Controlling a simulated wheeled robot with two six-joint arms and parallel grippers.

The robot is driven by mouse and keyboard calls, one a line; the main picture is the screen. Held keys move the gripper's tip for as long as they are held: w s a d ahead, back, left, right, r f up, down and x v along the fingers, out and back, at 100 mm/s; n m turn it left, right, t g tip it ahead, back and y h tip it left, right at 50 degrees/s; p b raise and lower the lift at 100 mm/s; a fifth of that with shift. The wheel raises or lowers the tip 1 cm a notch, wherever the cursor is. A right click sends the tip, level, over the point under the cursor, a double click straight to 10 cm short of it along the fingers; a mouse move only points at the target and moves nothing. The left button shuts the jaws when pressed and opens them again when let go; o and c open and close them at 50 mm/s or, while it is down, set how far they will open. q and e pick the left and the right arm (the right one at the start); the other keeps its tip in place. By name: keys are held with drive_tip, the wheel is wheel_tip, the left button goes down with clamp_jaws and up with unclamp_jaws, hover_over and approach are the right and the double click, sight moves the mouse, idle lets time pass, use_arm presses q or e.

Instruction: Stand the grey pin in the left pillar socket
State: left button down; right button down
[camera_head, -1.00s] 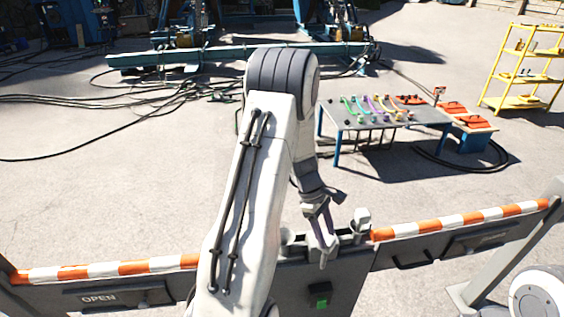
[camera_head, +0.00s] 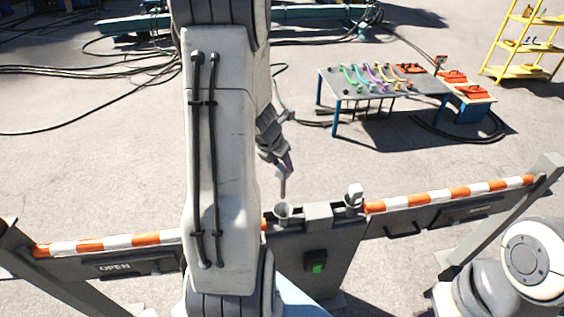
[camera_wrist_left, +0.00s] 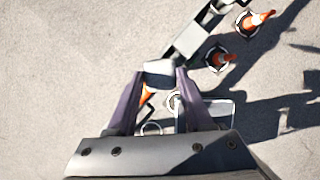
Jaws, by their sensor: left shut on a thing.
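My left gripper (camera_head: 284,163) is shut on the grey pin (camera_head: 283,187), which hangs about upright, its lower end just above the left socket in the picture. The left pillar socket (camera_head: 284,213) is a grey cup-like funnel on top of the dark grey pillar (camera_head: 318,250). Whether the pin tip is exactly in line with it in depth, I cannot tell. In the left wrist view, the purple fingers of my left gripper (camera_wrist_left: 158,80) close on the pin's grey block-like head (camera_wrist_left: 158,70). My right gripper is out of view.
A grey block (camera_head: 318,214) and a light grey upright piece (camera_head: 354,195) stand on the pillar right of the left socket. Orange-and-white striped barrier arms (camera_head: 450,196) extend to both sides. A table with coloured cables (camera_head: 385,85) stands farther back on open ground.

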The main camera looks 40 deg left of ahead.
sight(282, 189)
use_arm(q)
drive_tip(key=shift+f+b, duration=5.45)
drive_tip(key=shift+f, duration=0.4)
drive_tip(key=shift+c, duration=1)
unclamp_jaws()
drive_tip(key=shift+r, duration=0.1)
drive_tip(key=p+v, duration=0.5)
drive_tip(key=v, duration=0.5)
drive_tip(key=shift+r, duration=0.15)
